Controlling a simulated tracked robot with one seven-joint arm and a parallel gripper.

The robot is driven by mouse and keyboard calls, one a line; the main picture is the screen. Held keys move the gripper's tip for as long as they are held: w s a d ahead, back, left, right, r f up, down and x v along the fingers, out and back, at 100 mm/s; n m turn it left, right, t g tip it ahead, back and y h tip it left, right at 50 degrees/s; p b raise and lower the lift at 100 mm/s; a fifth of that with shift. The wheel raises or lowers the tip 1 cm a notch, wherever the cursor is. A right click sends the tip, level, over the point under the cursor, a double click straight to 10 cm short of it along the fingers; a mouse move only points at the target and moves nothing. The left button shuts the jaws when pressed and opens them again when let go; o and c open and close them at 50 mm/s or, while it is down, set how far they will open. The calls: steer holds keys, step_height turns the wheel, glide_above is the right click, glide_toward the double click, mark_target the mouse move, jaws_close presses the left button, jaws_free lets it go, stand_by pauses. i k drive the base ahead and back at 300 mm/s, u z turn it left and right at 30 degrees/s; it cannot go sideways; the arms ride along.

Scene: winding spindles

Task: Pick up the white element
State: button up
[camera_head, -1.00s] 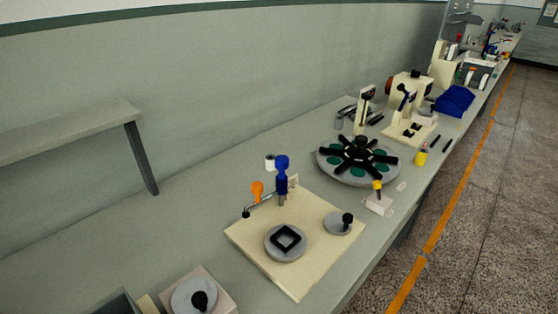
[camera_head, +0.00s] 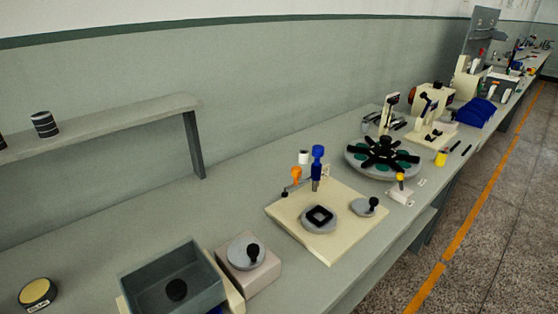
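A small white cylinder (camera_head: 303,157) stands on the bench behind the cream base plate (camera_head: 330,245), beside a blue-topped upright tool (camera_head: 317,165). A small white block (camera_head: 399,196) with a yellow knob sits right of the plate, near the bench's front edge. I cannot tell which of these is the white element. My gripper is not in view.
The grey bench (camera_head: 235,188) runs along the wall. An open grey box (camera_head: 137,287) and a block with a round disc (camera_head: 262,270) stand in front. A shelf (camera_head: 120,128) rises at left. A round turntable (camera_head: 362,169) and several machines stand farther right.

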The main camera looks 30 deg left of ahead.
mark_target(303, 155)
steer(key=u, duration=0.3)
steer(key=i, duration=1)
steer(key=z, duration=0.05)
